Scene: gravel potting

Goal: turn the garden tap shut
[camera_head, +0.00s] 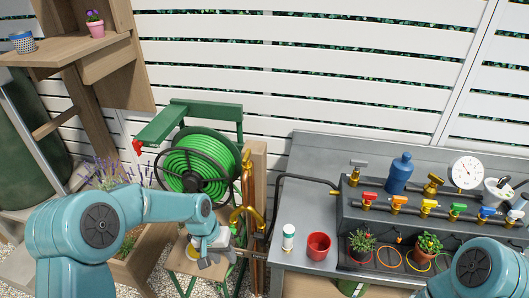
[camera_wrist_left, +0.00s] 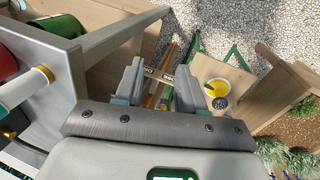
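The wooden post (camera_head: 258,165) stands between the hose reel and the grey bench. A copper pipe runs down it, with a brass garden tap (camera_head: 240,214) low on its left side. Which way the tap's handle is turned is too small to tell. My left gripper (camera_head: 212,258) is below and left of the tap, apart from it, over a small wooden stool. In the left wrist view the left gripper's two fingers (camera_wrist_left: 160,68) stand apart with nothing held; brown and copper-coloured strips show beyond the gap. The tap itself is not clear there. My right gripper is out of view.
A green hose reel (camera_head: 196,163) is behind my left arm. The grey bench (camera_head: 305,205) to the right carries a red pot (camera_head: 318,245), a white bottle (camera_head: 288,237) and a row of coloured valves. The stool (camera_wrist_left: 205,68) holds a yellow-and-white cup (camera_wrist_left: 215,87).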

